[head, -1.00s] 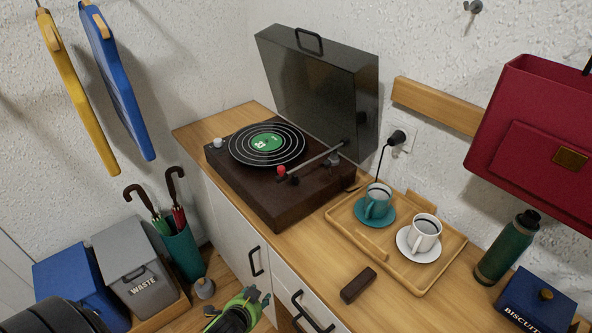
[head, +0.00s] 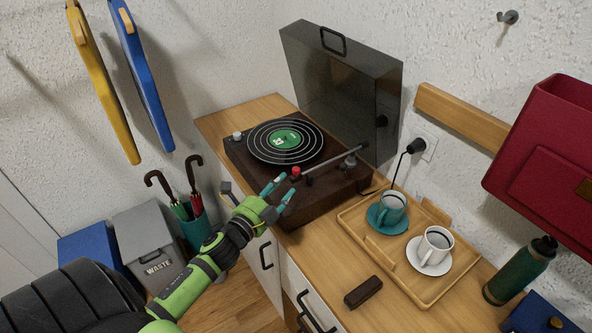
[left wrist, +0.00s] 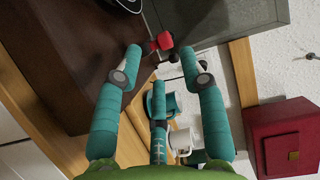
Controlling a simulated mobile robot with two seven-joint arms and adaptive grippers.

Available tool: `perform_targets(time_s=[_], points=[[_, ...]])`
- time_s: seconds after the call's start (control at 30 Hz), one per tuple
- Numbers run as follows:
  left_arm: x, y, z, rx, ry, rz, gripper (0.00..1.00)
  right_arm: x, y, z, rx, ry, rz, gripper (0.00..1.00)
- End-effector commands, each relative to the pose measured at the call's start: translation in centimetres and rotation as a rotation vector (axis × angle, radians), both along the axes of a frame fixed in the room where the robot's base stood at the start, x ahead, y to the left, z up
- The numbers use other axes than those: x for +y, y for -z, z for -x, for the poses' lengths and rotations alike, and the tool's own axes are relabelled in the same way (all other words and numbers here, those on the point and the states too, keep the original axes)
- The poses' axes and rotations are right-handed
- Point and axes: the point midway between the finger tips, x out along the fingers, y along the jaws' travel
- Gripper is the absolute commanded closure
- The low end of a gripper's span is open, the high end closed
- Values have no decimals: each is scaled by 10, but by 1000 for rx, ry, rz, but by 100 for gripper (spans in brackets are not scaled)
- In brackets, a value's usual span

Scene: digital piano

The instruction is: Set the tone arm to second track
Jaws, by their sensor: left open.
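The dark brown record player (head: 280,200) stands on the wooden counter with its smoky lid open. A black record (head: 258,153) with pale rings and a green label lies on it. The silver tone arm (head: 335,157) runs from its pivot at the right to a red end piece (head: 296,171), which appears just outside the record's front edge. My green left gripper (head: 284,188) is open and empty just in front of the red end. In the left wrist view the red piece (left wrist: 161,41) shows between and beyond the open fingers (left wrist: 162,55), without clear contact. My right gripper is not in view.
A wooden tray (head: 432,294) with a teal cup (head: 391,209) and a white cup (head: 435,247) sits right of the player. A dark block (head: 363,292) lies in front. The raised lid (head: 340,90) stands behind the player.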

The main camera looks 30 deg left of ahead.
Motion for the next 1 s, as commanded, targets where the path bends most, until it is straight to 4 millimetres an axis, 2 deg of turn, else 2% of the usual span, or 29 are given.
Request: perform_targets(time_s=[0.17,0.4,0.6,0.97,1.0], points=[[0,-5,-10,-26,32,-50,59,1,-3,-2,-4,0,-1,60],[0,-7,-45,-26,30,-47,59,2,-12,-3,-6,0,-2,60],[0,-5,-67,-24,30,-46,59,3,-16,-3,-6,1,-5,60],[0,-3,-73,-22,30,-46,59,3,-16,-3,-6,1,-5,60],[0,-3,-73,-22,30,-46,67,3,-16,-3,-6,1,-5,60]])
